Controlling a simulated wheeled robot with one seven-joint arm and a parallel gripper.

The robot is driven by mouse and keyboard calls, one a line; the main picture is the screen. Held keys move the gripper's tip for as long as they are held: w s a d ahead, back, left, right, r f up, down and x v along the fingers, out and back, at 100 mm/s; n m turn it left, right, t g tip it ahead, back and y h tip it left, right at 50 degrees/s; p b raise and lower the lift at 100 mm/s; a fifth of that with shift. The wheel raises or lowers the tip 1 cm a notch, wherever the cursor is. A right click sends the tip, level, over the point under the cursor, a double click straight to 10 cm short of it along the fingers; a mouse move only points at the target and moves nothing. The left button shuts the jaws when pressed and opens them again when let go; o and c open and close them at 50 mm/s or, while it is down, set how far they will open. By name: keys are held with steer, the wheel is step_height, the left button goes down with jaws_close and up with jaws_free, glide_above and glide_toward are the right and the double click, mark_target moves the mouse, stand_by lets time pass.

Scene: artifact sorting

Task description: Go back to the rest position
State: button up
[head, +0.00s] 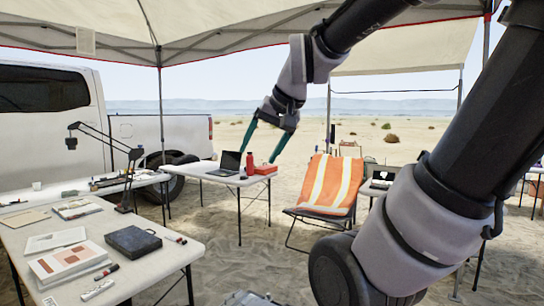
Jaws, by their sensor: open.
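My gripper (263,142) is raised in the air near the middle of the head view, at the end of my bent arm. Its two teal fingers point down and are spread apart, with nothing between them. It shows in front of the far table with the laptop and well right of the near table. It touches nothing that I can see.
A near table (128,271) at left holds a dark case (133,241), papers, markers and a lamp (108,150). A far table (206,168) holds a laptop (229,163), a red bottle (249,164) and a red box. A folding chair (328,185) stands right; sand lies between.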

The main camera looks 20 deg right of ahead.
steer(key=s, duration=0.3)
steer(key=s+f, duration=0.1)
steer(key=s, duration=0.1)
steer(key=shift+d, duration=0.35)
